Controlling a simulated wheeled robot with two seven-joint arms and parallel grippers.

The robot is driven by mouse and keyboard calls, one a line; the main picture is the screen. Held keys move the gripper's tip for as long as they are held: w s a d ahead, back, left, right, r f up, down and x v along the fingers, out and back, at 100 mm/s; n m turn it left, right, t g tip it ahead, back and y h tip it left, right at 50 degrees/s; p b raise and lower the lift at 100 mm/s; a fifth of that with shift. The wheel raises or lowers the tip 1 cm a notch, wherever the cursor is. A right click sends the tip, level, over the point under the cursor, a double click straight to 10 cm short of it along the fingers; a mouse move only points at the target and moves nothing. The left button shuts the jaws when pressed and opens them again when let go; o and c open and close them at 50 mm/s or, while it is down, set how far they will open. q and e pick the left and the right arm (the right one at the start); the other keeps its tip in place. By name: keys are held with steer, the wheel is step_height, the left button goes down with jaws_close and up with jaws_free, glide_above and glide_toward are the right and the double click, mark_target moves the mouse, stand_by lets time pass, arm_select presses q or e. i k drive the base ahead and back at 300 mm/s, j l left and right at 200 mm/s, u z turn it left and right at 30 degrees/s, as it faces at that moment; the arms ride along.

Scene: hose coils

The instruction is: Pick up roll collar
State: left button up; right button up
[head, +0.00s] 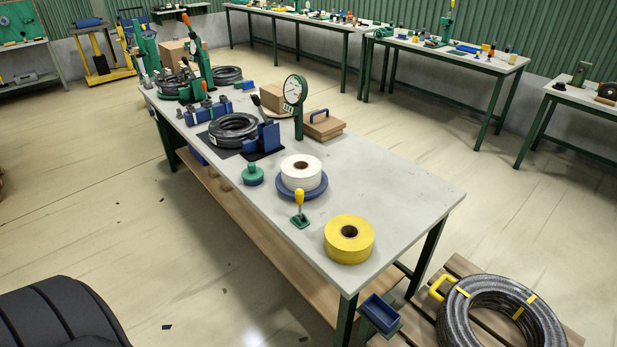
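On the near half of the long grey workbench (400,190), a white roll (301,173) sits on a blue round base (318,191). To its left is a small green round piece with a knob (252,174). In front of the white roll stands a small green holder with a yellow-topped tool (300,214). A yellow roll (349,240) with a dark core lies near the bench's front corner. I cannot tell for certain which piece is the roll collar. Neither of my grippers is in view.
A pallet with a hose coil (495,312) and a blue bin (379,312) stand at lower right. The bench's right side is bare.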

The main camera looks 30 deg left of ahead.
mark_target(253, 172)
steer(key=u, duration=1.35)
